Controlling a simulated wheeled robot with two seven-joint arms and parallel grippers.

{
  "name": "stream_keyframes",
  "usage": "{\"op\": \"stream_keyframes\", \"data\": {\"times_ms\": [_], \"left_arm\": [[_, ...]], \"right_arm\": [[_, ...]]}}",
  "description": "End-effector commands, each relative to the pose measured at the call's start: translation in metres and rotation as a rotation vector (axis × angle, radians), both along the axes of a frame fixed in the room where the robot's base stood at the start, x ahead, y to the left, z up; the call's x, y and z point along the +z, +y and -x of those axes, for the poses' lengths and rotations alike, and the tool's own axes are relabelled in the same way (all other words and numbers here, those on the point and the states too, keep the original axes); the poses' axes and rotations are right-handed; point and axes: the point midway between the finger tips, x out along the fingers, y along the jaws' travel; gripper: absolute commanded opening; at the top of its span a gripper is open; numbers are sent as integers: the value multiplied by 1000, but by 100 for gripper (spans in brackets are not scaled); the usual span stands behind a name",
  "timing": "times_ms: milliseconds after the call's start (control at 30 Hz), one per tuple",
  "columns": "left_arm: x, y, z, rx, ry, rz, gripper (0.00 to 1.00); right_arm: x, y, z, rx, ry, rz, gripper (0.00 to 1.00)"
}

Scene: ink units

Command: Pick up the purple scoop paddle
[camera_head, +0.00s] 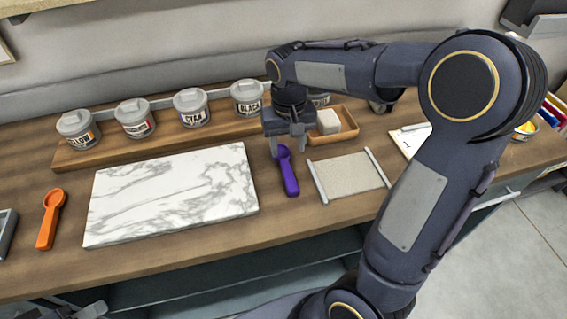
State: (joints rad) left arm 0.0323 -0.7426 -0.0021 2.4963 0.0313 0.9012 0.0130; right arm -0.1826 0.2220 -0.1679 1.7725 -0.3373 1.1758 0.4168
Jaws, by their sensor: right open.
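The purple scoop paddle (289,178) lies on the wooden table between the marble slab and a beige mat with rails. Its round head points to the back and its handle to the front. My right gripper (289,150) points down over the head end of the paddle, with its fingers apart on either side of it. I cannot tell how high the fingertips are above the table. A grey part at the bottom left edge may be my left gripper (88,311), but too little of it shows to tell its state.
A marble slab (172,194) lies left of the paddle, and an orange scoop (50,219) lies further left. Several lidded ink jars, one labelled cyan (192,107), stand on a wooden rack (100,152) behind. The railed mat (348,174) is close on the right. A wooden tray (346,124) holds a pale block.

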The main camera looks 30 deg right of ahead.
Motion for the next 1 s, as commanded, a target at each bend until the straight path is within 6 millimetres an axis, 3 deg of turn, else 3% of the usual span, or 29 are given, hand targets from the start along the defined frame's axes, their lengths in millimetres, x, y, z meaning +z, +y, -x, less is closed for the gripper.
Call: {"op": "stream_keyframes", "data": {"times_ms": [533, 867, 1000], "left_arm": [[5, 0, 0, 0, 0, 0, 36], [5, 0, 0, 0, 0, 0, 36], [5, 0, 0, 0, 0, 0, 36]], "right_arm": [[-69, 4, -6, 0, 6, 4, 47], [-76, 4, -6, 0, 2, 3, 47], [-76, 4, -6, 0, 2, 3, 29]]}}
